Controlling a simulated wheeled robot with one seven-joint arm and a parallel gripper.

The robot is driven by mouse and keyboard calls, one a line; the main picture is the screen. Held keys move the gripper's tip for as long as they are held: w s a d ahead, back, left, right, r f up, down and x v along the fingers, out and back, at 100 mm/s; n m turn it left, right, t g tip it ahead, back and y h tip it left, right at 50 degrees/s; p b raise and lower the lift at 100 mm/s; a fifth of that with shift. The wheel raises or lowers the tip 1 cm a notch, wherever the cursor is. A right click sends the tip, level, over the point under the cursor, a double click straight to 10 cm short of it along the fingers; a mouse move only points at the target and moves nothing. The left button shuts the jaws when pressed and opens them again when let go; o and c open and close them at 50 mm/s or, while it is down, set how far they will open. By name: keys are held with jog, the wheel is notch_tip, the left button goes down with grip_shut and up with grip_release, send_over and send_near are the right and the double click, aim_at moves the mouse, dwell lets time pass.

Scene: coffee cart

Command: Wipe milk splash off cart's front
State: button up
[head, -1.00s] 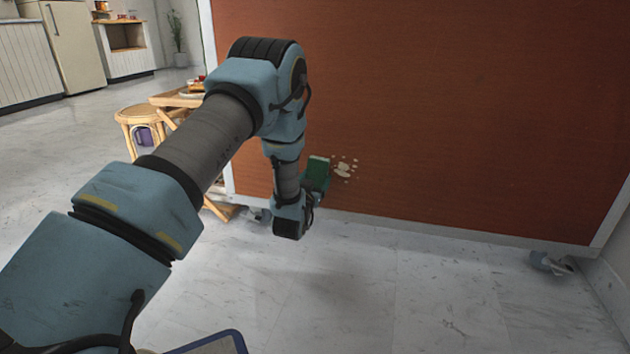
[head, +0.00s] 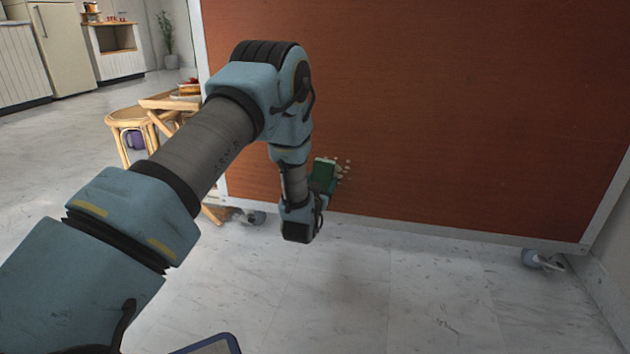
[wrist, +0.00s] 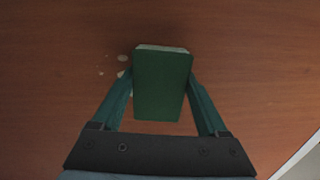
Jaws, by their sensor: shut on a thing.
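The cart's front (head: 450,110) is a large reddish-brown panel with a pale frame. The milk splash (head: 345,168) is a small group of pale spots low on the panel, left of its middle, partly hidden behind what I hold. In the wrist view some spots of the splash (wrist: 122,74) show just left of the sponge. My gripper (wrist: 161,88) is shut on a green sponge (wrist: 162,85) with a pale far edge. The sponge also shows in the head view (head: 323,174), over part of the splash. I cannot tell whether it touches the panel.
A wheel (head: 540,260) stands under the cart's right corner, and another (head: 250,216) under its left. A wooden stool (head: 135,125) and small table (head: 172,101) stand left of the cart. The marble floor (head: 400,290) before the cart is clear.

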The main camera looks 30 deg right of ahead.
aim_at(349, 173)
jog(key=shift+s+d, duration=1.3)
jog(key=shift+d, duration=0.2)
jog(key=shift+s+d, duration=1.25)
jog(key=shift+d, duration=0.25)
jog(key=shift+w+a+r+p, duration=0.1)
jog(key=shift+w+a+p, duration=0.2)
jog(key=shift+w+a, duration=0.9)
jog(key=shift+w+a+p, duration=0.15)
jog(key=shift+w+a, duration=0.55)
jog(key=shift+a, duration=0.25)
jog(key=shift+w+a+p, duration=0.15)
jog(key=shift+w+a, duration=0.55)
jog(key=shift+a, duration=0.2)
jog(key=shift+w+a+r+p, duration=0.45)
jog(key=shift+w+a+r, duration=0.05)
jog(key=shift+w+a, duration=0.2)
jog(key=shift+w+a+r+p, duration=0.45)
jog(key=shift+w+a, duration=0.25)
jog(key=shift+s+d, duration=1.85)
jog(key=shift+d, duration=0.3)
jog(key=shift+s+d+f, duration=0.1)
jog(key=shift+s+d, duration=2.1)
jog(key=shift+w, duration=0.1)
